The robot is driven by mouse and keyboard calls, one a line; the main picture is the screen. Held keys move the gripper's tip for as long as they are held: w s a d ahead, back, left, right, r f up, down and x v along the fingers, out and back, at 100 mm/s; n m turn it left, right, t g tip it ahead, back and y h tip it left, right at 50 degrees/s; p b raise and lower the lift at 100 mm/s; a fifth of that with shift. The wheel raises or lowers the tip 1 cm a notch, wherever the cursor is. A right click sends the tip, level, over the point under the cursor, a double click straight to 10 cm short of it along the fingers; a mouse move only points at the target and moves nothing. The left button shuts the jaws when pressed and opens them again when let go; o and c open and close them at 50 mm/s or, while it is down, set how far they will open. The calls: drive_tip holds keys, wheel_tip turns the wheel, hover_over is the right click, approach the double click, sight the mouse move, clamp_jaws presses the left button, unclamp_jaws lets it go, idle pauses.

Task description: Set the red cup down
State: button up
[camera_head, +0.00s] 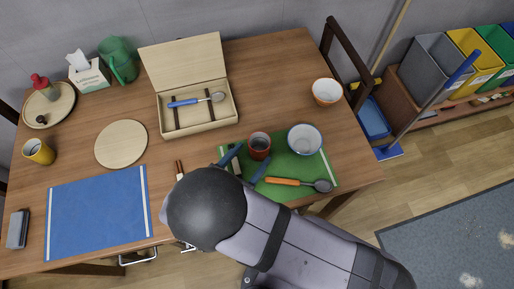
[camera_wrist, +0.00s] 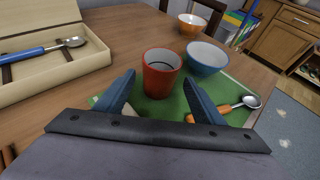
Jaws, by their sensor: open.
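In the wrist view the red cup (camera_wrist: 161,74) stands just beyond and between the fingertips of my gripper (camera_wrist: 158,88), with nothing held. The cup looks empty inside. I cannot tell whether a fingertip touches it.
An orange-handled spoon (camera_head: 298,183) lies on the mat, near the right finger. An open wooden box (camera_head: 208,118) with a blue-handled spoon (camera_head: 196,100) stands behind to the left. An orange bowl (camera_head: 326,92) stands back right. A blue mat (camera_head: 97,211) lies bare at left.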

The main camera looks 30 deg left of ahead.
sight(259, 155)
drive_tip(key=shift+v, duration=1.1)
drive_tip(key=w+d+r+m+g+h+p, duration=0.2)
drive_tip(key=w+d+r+m+g+h, duration=0.15)
drive_tip(key=d+m, duration=0.45)
drive_tip(key=w+d+r+m+g+h+p, duration=0.25)
drive_tip(key=w+d+m+h, duration=0.2)
drive_tip(key=d, duration=0.55)
drive_tip(key=s+d+r+m+g+y, duration=0.1)
drive_tip(key=d+r+m+g+y, duration=0.2)
drive_tip(key=d+m, duration=0.5)
drive_tip(key=s+d+r+m+g+y+p, duration=0.1)
drive_tip(key=d+r+m+g+y, duration=0.3)
drive_tip(key=d+m, duration=0.4)
drive_tip(key=s+m+y, duration=0.1)
drive_tip(key=m, duration=0.6)
drive_tip(key=shift+d+r+g, duration=0.25)
drive_tip(key=shift+d+g, duration=0.05)
drive_tip(key=shift+d, duration=0.1)
drive_tip(key=shift+m, duration=0.25)
